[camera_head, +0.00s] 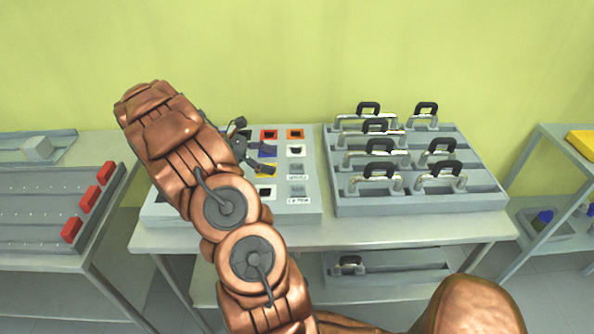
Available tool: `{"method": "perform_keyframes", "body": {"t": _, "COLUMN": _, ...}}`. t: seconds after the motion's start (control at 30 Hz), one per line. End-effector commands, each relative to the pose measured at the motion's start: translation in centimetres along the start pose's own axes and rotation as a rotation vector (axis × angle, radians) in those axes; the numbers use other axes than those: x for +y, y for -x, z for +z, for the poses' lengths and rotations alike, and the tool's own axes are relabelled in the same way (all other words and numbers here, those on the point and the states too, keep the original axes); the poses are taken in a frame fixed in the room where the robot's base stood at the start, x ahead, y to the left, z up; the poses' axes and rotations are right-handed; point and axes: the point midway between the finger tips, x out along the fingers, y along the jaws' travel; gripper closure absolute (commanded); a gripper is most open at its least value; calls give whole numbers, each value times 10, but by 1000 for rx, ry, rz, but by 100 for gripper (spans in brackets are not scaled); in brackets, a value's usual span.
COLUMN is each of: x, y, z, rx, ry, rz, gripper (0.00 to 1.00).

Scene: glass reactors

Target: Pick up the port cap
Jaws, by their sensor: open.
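My gripper (254,147) is dark and sits over the grey tray with square slots (312,213) on the middle table. Its two fingers are spread apart, and my copper arm hides part of it. A small blue piece (267,150) shows between or just beyond the fingers; I cannot tell whether it is the port cap or whether the gripper touches it. Other slots have red (269,134), orange (295,133) and white (296,150) frames with dark centres. No port cap can be told apart for certain. The tray's left part is hidden behind my arm.
A grey rack (420,207) to the right holds several metal clamps with black handles (376,170). A left table carries a tray with red blocks (88,203). The green wall stands close behind.

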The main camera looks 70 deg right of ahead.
Motion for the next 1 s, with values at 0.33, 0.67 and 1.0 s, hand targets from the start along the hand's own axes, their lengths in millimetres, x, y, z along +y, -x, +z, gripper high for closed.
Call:
{"method": "perform_keyframes", "body": {"t": 0.33, "x": 12, "y": -25, "z": -5, "rx": -33, "ry": 34, "rz": -7, "gripper": 25}}
{"method": "perform_keyframes", "body": {"t": 0.67, "x": 12, "y": -49, "z": -1, "rx": -29, "ry": 33, "rz": -6, "gripper": 25}}
{"method": "perform_keyframes", "body": {"t": 1.0, "x": 13, "y": -89, "z": 4, "rx": -31, "ry": 33, "rz": -6, "gripper": 25}}
